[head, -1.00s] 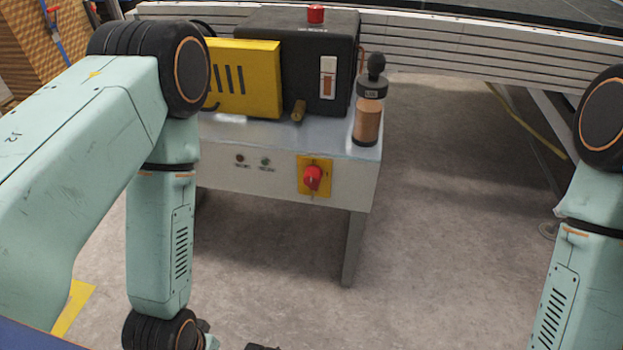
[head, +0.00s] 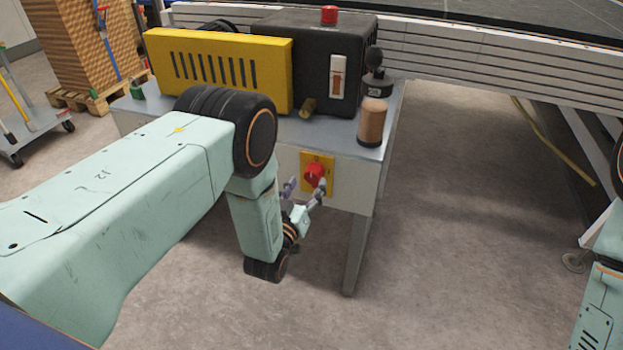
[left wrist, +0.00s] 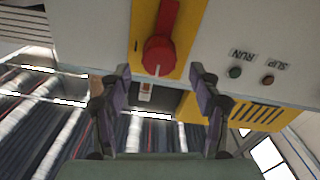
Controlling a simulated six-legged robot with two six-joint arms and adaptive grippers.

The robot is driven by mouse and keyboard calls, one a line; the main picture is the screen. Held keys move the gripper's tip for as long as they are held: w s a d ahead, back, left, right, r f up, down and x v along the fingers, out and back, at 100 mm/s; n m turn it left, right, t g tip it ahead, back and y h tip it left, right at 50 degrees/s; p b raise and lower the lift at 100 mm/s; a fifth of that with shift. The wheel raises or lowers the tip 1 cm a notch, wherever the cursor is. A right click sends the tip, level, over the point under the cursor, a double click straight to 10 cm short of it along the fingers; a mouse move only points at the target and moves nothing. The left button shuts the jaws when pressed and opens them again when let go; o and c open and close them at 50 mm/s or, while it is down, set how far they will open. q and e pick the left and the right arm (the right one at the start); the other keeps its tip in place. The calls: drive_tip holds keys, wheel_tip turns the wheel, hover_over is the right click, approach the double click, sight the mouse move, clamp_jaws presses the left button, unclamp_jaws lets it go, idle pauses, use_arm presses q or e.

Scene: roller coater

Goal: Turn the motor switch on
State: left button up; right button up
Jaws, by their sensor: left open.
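The motor switch is a red rotary knob (head: 315,175) on a yellow plate (head: 329,166), on the front face of the machine's metal base. In the left wrist view the red knob (left wrist: 160,50) is large at the top centre, with its handle pointing up and slightly right. My left gripper (head: 305,189) is close in front of the switch. In the left wrist view its two fingers (left wrist: 160,82) are spread apart, just below the knob in the picture, with nothing between them. Whether a finger touches the knob I cannot tell. My right gripper is out of view.
A black box (head: 312,60) with a red button (head: 329,14) and a yellow vented guard (head: 215,68) stand on the base. A brown bottle (head: 372,122) is at its right corner.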

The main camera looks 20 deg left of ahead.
sight(311, 177)
use_arm(q)
drive_tip(key=w, duration=0.1)
drive_tip(key=w+b, duration=0.1)
drive_tip(key=w, duration=0.1)
drive_tip(key=shift+w+d+r, duration=0.15)
drive_tip(key=shift+w, duration=0.75)
drive_tip(key=shift+s, duration=0.1)
drive_tip(key=c, duration=1.1)
drive_tip(key=shift+c, duration=0.2)
